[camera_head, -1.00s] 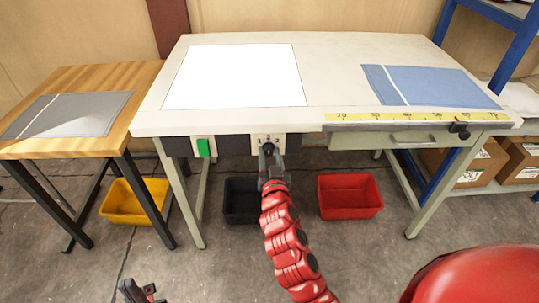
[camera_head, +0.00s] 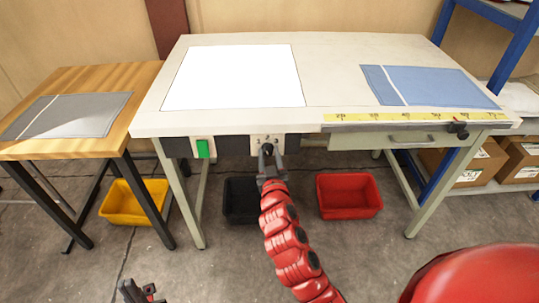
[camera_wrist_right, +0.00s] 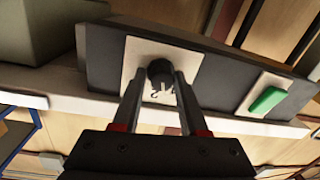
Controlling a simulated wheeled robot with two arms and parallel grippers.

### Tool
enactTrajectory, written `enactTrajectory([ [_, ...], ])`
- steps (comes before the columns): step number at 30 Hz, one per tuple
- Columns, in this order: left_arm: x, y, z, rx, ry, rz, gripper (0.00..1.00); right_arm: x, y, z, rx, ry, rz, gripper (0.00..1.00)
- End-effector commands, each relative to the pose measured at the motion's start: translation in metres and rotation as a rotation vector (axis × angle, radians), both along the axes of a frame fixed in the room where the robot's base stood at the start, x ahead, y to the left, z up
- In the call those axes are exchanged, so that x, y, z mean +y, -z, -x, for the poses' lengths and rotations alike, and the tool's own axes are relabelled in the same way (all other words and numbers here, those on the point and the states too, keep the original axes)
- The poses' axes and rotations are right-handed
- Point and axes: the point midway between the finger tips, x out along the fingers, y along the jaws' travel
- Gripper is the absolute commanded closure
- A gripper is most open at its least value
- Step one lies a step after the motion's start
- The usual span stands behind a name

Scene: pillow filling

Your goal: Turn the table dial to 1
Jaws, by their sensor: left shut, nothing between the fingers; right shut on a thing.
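The table dial is a black knob on a pale plate (camera_head: 260,140) on the front of the white table (camera_head: 345,70). My right gripper (camera_head: 267,156) is at the knob, its arm rising from below. In the right wrist view, the two fingers of the right gripper (camera_wrist_right: 160,95) are shut on the black dial (camera_wrist_right: 160,72), on its pale plate (camera_wrist_right: 187,66). Numbers on the plate are partly hidden and too small to read surely. My left gripper (camera_head: 143,292) is low at the bottom edge of the head view, shut and empty, away from the table.
A green button (camera_head: 203,148) sits left of the dial, also in the right wrist view (camera_wrist_right: 267,100). A drawer handle (camera_head: 413,138) and yellow ruler (camera_head: 380,117) are to the right. Yellow (camera_head: 127,205), black (camera_head: 240,183) and red (camera_head: 350,180) bins stand below.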

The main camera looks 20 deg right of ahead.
Motion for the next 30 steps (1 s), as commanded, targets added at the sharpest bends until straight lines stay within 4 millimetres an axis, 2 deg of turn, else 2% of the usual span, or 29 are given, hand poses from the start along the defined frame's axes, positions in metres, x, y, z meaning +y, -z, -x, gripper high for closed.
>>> enactTrajectory([
  [15,-0.0001,-0.0071,0.0,0.0,0.0,0.0,1.0,0.0042,-0.0012,-0.0003,0.114,-0.009,0.403,1.0],
  [30,0.0,-0.0095,0.0,0.0,0.0,0.0,1.0,0.0037,-0.0002,-0.0005,0.158,-0.007,0.546,1.0],
])
